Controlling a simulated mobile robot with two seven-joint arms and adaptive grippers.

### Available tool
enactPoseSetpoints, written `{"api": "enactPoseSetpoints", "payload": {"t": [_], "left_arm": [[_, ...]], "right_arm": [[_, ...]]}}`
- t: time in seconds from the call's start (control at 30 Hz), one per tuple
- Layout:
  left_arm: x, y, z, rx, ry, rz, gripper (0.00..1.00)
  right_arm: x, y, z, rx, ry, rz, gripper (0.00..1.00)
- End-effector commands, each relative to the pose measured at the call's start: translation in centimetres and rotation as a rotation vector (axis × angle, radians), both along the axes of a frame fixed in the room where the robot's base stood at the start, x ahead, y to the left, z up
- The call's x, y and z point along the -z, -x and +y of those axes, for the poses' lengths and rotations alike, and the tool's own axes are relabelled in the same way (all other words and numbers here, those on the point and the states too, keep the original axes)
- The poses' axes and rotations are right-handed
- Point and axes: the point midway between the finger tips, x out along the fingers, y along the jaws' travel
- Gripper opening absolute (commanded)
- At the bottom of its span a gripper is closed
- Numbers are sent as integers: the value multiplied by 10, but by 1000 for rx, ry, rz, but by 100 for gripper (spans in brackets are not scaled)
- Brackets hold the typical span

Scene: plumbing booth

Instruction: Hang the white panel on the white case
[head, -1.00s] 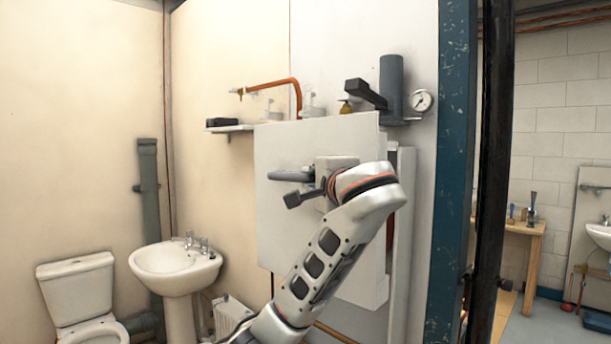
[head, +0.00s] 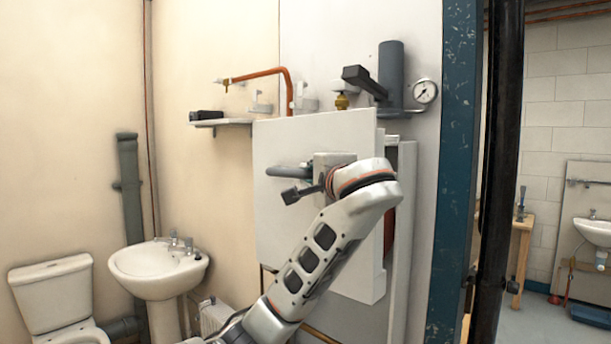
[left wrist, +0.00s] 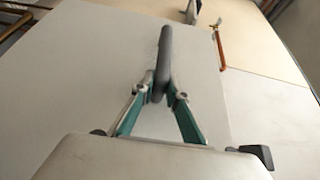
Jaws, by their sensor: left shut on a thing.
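The white panel (head: 290,225) is a large flat sheet, held roughly upright in front of the wall in the head view. Its grey handle (head: 288,171) sticks out on its near face. My left gripper (head: 306,172) is shut on that handle. In the left wrist view the two teal fingers close on the dark handle (left wrist: 165,60), with the panel (left wrist: 90,75) filling much of the picture behind. The white case (head: 399,250) shows only at its right side, behind the panel. The panel hides the rest of it. My right gripper is not in view.
A shelf (head: 222,123) with a black item is left of the panel. A grey cylinder (head: 391,75), a gauge (head: 425,91) and a copper pipe (head: 258,74) are above. A sink (head: 160,270) and toilet (head: 55,295) stand left; a blue door frame (head: 454,170) is right.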

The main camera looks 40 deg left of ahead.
Motion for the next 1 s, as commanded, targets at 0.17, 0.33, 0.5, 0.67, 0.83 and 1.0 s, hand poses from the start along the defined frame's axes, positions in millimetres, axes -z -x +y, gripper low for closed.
{"api": "enactPoseSetpoints", "payload": {"t": [0.17,0.33,0.5,0.67,0.83,1.0], "left_arm": [[-1,-8,0,-1,0,-4,0],[-1,-17,-1,0,-1,-3,0],[-1,-25,-2,-1,-1,-4,0],[0,-32,-2,-1,-1,-4,0],[0,-41,-3,-1,-1,-4,0],[1,-49,-4,0,0,-4,0]], "right_arm": [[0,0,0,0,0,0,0],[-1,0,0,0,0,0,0],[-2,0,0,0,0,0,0],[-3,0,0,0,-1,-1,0],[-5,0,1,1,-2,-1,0],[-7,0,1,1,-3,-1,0]]}}
